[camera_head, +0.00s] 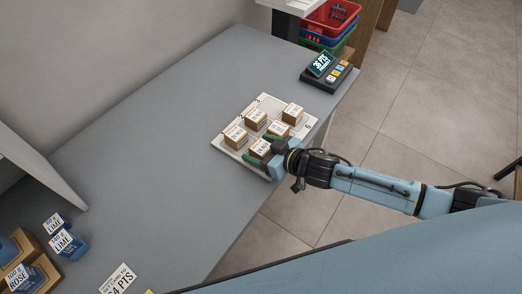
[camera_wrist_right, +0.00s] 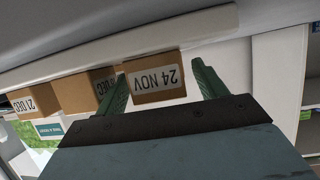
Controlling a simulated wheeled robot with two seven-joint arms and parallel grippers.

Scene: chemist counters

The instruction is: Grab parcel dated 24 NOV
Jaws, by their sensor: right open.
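The parcel dated 24 NOV (camera_wrist_right: 155,80) is a small brown box with a white label. In the right wrist view it sits between the two green fingers of my right gripper (camera_wrist_right: 162,85). The jaws are open, with a finger on each side of it; I cannot tell if either touches. In the head view my right gripper (camera_head: 262,154) is at the near edge of the white tray (camera_head: 228,149), around the nearest parcel (camera_head: 260,149). Several other parcels stand on the tray, including one labelled 21 DEC (camera_wrist_right: 55,95). My left gripper is not in view.
A dark keypad device (camera_head: 328,76) with a lit display stands at the counter's far right. Red, blue and green baskets (camera_head: 328,18) are beyond it. Blue boxes labelled LIME (camera_head: 68,243) stand at the lower left. The grey counter (camera_head: 150,150) is clear left of the tray.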

